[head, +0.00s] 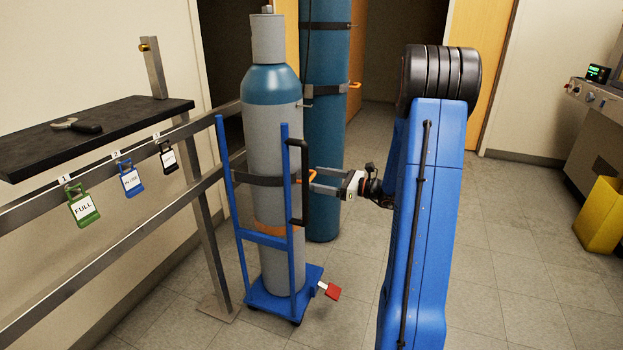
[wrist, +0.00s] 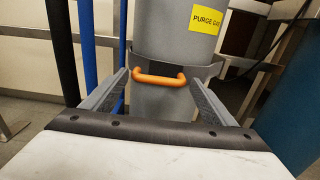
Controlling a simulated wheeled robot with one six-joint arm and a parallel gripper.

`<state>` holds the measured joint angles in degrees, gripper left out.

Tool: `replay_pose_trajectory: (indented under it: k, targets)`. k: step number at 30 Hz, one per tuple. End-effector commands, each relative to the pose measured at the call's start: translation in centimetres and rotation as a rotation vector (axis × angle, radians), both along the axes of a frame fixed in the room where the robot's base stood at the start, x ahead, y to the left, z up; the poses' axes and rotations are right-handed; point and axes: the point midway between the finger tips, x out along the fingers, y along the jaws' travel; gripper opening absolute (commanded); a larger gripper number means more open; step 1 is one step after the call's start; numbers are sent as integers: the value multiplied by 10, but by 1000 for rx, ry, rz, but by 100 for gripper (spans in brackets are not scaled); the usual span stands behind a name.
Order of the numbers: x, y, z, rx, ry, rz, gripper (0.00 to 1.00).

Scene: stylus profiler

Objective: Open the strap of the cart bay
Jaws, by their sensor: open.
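A grey gas cylinder with a blue shoulder (head: 272,130) stands upright in a blue cart (head: 262,238). A dark strap (head: 262,181) runs around the cylinder at mid height. The strap's orange handle (head: 312,175) sits on its right side; it also shows in the wrist view (wrist: 158,78), with the strap (wrist: 205,70) behind it. My gripper (head: 325,181) is at the handle's height, close to it. In the wrist view my gripper (wrist: 160,95) is open, with one finger on each side of the orange handle. Whether the fingers touch the handle I cannot tell.
A taller blue cylinder (head: 325,120) with its own straps stands behind. The cart's black handle (head: 304,185) is beside my gripper. A red pedal (head: 329,291) sticks out low. Green, blue and black tags hang on the left rail, below a dark shelf (head: 120,118).

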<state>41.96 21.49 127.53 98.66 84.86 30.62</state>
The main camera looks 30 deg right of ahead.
Motion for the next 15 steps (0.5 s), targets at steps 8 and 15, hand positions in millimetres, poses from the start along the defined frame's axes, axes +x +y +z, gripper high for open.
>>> replay_pose_trajectory:
  k: [8, 15]
  targets:
    - [18, 14, 0, 0, 0, 1, 80]
    - [20, 15, 0, 0, 0, 0, 80]
